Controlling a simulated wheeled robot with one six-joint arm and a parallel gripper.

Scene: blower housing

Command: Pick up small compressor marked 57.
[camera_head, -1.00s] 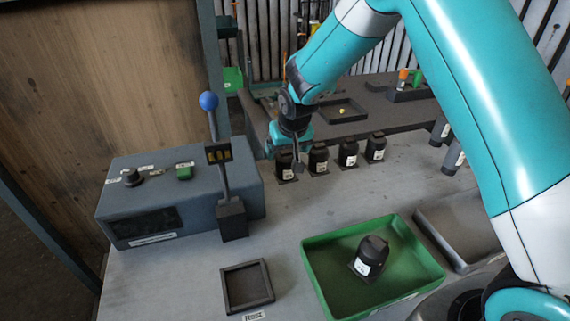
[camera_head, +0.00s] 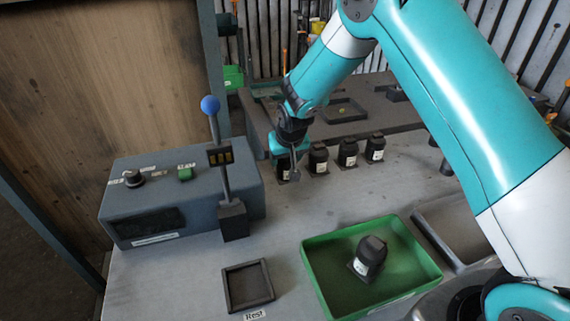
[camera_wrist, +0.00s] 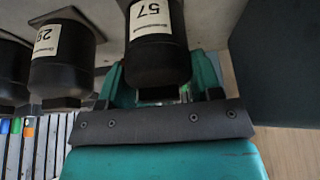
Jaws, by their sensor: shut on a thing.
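The small black compressor marked 57 (camera_wrist: 157,48) is between the fingers of my gripper (camera_wrist: 160,88) in the wrist view, its white label readable. My gripper is shut on it. In the head view my gripper (camera_head: 288,160) is at the left end of the row of black compressors, and the compressor marked 57 (camera_head: 284,174) is partly hidden by it. The head view does not show clearly whether it is off the table. Beside it in the wrist view stands another black compressor (camera_wrist: 62,55) with a label that seems to start with 29.
More compressors (camera_head: 347,153) stand to the right in the row. A green tray (camera_head: 318,262) holds one compressor (camera_head: 369,258). A small dark square tray (camera_head: 232,290) lies in front. A grey control box (camera_head: 180,205) with a blue-knobbed lever (camera_head: 211,106) is at the left.

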